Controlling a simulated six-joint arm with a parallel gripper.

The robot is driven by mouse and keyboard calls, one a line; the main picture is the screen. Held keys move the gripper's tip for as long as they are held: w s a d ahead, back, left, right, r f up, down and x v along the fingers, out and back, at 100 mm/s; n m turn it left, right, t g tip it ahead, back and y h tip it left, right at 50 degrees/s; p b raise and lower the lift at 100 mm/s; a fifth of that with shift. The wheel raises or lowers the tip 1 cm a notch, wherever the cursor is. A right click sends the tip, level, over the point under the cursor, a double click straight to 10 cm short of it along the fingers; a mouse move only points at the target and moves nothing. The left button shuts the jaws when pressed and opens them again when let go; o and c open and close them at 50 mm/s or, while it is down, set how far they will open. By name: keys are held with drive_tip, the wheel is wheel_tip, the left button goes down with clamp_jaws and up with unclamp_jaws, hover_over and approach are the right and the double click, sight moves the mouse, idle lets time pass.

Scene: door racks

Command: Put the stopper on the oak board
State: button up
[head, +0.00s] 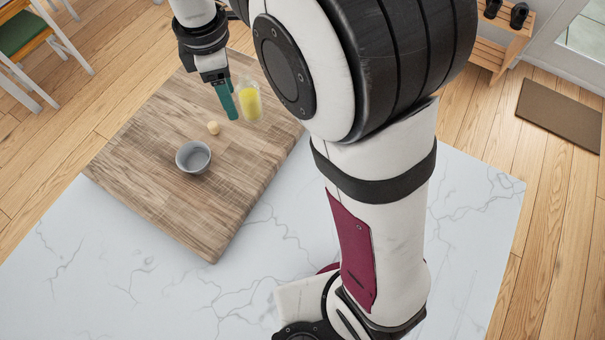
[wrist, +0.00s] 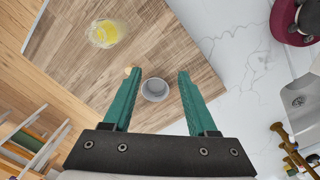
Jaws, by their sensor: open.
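The stopper, seen as a small tan rounded piece (head: 213,128), appears to rest on the oak board (head: 140,165), beside a grey bowl (head: 193,158). In the wrist view the stopper (wrist: 127,71) is small and partly hidden by the tip of the left finger. My gripper (head: 229,112) has two green fingers. It is open and empty, held above the board. The grey bowl (wrist: 155,90) shows between the fingers in the wrist view. A clear glass vessel with yellow contents (head: 249,102) stands on the board, apart from the stopper.
The board lies on a white marble table (head: 90,255) with clear room in front. The glass vessel (wrist: 103,33) is near the board's edge in the wrist view. A green-seated chair (head: 22,38), a wooden shoe rack (head: 490,45) and a brown doormat (head: 550,113) are beyond the table.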

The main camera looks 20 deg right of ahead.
drive_tip(key=s+d+m+y, duration=0.1)
drive_tip(key=s+d+m, duration=0.3)
drive_tip(key=s+m, duration=0.7)
drive_tip(key=s+d+f+m+y, duration=0.1)
drive_tip(key=s+d+m, duration=0.3)
drive_tip(key=s+m, duration=0.8)
drive_tip(key=shift+s+d, duration=0.3)
drive_tip(key=shift+s, duration=0.2)
